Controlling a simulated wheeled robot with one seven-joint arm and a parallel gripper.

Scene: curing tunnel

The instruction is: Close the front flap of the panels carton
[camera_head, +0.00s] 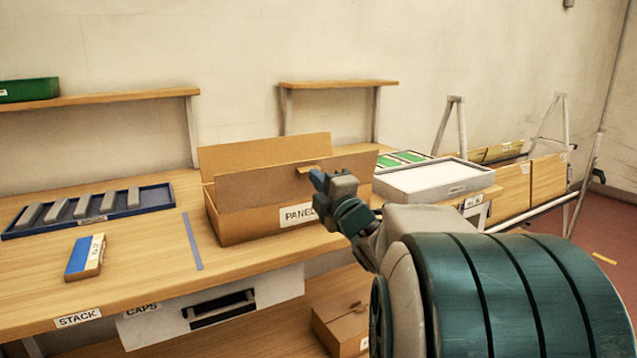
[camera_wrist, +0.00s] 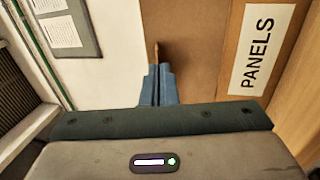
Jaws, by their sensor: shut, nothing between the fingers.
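The panels carton (camera_head: 236,225) stands on the bench in the head view, its PANELS label on the front side. The label also shows in the wrist view (camera_wrist: 256,48). Its front flap (camera_head: 260,188) stands raised along the front edge, and the back flap (camera_head: 270,153) stands raised behind it. The inside of the carton is hidden by the front flap. In the wrist view my gripper (camera_wrist: 158,70) is shut and empty, fingertips close to the flap; contact is unclear.
A blue tray (camera_head: 150,210) with several grey pieces and a blue-and-tan box (camera_head: 86,257) lie left of the carton. A white-topped box (camera_head: 433,177) stands right of it. Shelves (camera_head: 338,83) hang behind.

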